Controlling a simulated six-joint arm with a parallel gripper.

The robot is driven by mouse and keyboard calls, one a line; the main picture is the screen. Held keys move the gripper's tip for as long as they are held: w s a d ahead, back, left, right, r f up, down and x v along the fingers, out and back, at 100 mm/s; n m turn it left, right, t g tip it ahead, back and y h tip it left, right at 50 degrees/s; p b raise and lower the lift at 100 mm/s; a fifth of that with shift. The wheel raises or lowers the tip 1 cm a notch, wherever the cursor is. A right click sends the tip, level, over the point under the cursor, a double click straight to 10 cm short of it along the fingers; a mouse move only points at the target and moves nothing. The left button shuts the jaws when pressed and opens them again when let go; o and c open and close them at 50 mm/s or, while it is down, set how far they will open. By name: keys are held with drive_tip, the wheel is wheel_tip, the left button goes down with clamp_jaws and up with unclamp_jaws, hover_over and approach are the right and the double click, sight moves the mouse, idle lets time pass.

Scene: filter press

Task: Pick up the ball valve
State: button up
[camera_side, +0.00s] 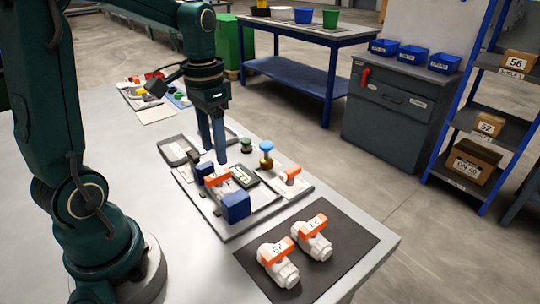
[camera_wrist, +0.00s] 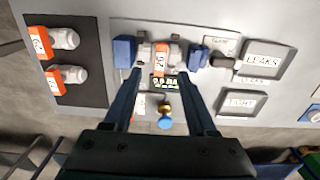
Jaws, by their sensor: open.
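A white ball valve with an orange handle (camera_side: 217,180) sits in a test fixture between two blue blocks. It also shows in the wrist view (camera_wrist: 162,56), with its body lying across between the blocks. My gripper (camera_side: 213,156) points down above and behind this valve and is open and empty. In the wrist view my gripper's fingers (camera_wrist: 163,74) are spread, with the fixture between and beyond their tips. Two more white ball valves with orange handles, a nearer one (camera_side: 278,262) and a farther one (camera_side: 312,239), lie on a dark mat (camera_side: 335,255).
Blue fixture blocks (camera_side: 236,206) stand close around the valve. Beside it are a digital display (camera_side: 244,176), a blue-topped brass fitting (camera_side: 266,155) and another orange handle (camera_side: 292,174). The table's front left is clear.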

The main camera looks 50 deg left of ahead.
sight(217, 174)
drive_tip(key=shift+s+f+t, duration=0.4)
drive_tip(key=shift+f+t, duration=0.2)
drive_tip(key=shift+f, duration=0.2)
drive_tip(key=shift+w+f, duration=0.15)
drive_tip(key=shift+f, duration=1.15)
drive_tip(key=shift+w+f, duration=0.15)
drive_tip(key=shift+f, duration=1.1)
clamp_jaws()
